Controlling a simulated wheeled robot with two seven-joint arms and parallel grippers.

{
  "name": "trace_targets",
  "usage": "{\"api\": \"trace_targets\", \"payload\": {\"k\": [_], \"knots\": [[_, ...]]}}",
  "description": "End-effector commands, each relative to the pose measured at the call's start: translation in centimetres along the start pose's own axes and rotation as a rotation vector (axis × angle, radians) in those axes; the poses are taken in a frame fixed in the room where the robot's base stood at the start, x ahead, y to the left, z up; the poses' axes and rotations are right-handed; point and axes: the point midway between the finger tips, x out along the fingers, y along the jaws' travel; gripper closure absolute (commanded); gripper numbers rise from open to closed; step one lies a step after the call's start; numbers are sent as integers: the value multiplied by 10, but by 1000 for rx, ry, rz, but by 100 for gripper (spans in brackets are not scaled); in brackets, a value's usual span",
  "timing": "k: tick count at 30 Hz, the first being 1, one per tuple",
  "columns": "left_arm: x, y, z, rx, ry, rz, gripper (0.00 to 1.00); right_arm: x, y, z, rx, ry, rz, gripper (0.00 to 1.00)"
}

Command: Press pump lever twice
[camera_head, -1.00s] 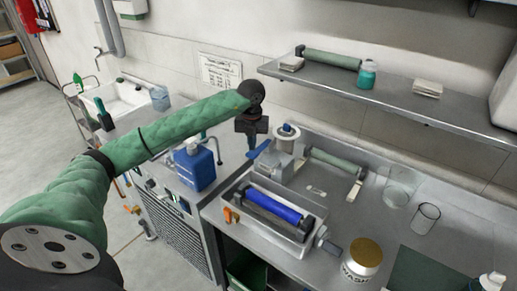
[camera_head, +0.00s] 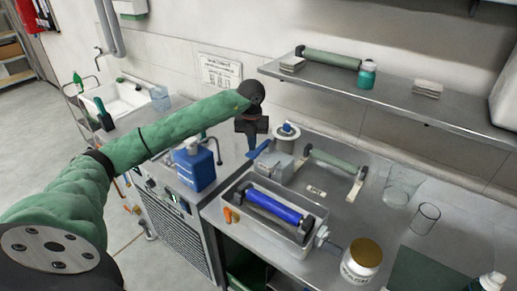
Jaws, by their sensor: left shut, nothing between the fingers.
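The pump unit (camera_head: 277,164) is a grey block on the steel bench, with a white and blue round part (camera_head: 286,134) beside its top. Its blue lever (camera_head: 259,150) sticks out to the left. My left gripper (camera_head: 252,140) comes in on the green-sleeved arm and points down, right at the lever's outer end. It is shut with nothing held. I cannot tell whether its tips touch the lever or hang just above it. My right gripper is not in view.
A tray with a blue roller (camera_head: 274,206) stands in front of the pump. A blue jug (camera_head: 195,165) stands to the left. A green roller (camera_head: 335,160), glass beakers (camera_head: 425,217) and a gold-lidded jar (camera_head: 362,261) lie to the right. A wall shelf (camera_head: 390,100) hangs above.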

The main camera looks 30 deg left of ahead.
Motion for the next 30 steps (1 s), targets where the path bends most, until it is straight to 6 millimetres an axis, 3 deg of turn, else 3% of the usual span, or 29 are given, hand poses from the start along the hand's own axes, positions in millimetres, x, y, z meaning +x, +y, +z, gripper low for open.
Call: {"api": "trace_targets", "payload": {"k": [14,30], "knots": [[1,0,0,0,0,0,100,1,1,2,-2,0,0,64],[18,0,0,0,0,0,100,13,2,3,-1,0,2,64]]}}
